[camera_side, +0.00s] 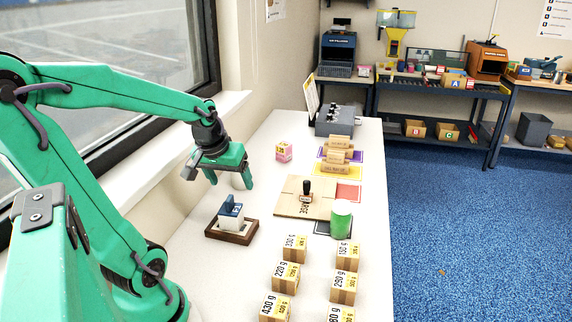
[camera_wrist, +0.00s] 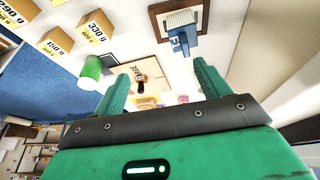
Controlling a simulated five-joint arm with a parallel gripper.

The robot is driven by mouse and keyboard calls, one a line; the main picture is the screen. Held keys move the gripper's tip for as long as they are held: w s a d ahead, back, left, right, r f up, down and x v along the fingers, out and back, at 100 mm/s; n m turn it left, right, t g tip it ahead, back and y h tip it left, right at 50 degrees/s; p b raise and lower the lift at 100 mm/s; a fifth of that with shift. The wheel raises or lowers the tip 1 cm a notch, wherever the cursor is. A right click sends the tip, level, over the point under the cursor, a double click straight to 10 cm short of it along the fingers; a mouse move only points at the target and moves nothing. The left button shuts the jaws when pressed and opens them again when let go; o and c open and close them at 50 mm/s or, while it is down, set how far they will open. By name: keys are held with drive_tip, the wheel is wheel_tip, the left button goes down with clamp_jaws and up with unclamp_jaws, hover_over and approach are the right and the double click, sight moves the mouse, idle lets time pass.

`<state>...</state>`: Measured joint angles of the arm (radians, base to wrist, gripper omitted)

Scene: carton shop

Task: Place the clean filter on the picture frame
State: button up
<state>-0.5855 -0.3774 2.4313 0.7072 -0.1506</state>
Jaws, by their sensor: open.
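A dark brown wooden frame (camera_side: 228,238) lies on the white table at the left, and it also shows at the top of the wrist view (camera_wrist: 154,18). A white and blue block-like thing (camera_side: 231,216) stands at the frame, its blue part (camera_wrist: 179,40) showing in the wrist view. I cannot tell for certain which thing is the clean filter. My gripper (camera_side: 218,178) hangs above the table behind the frame, apart from it. Its fingers (camera_wrist: 160,72) are spread, with nothing held between them.
Several weight-labelled cartons (camera_side: 286,278) fill the table's front. A stamp (camera_side: 307,192) stands on a flat cardboard sheet (camera_side: 290,200) beside a green cylinder (camera_side: 341,220). The window wall bounds the left.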

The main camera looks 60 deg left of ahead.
drive_tip(key=s+d+r+m+t+h, duration=0.1)
drive_tip(key=d+m, duration=0.3)
drive_tip(key=d, duration=0.4)
drive_tip(key=s+d+r+m+t+h, duration=0.1)
drive_tip(key=d+r+m, duration=0.3)
drive_tip(key=d, duration=0.4)
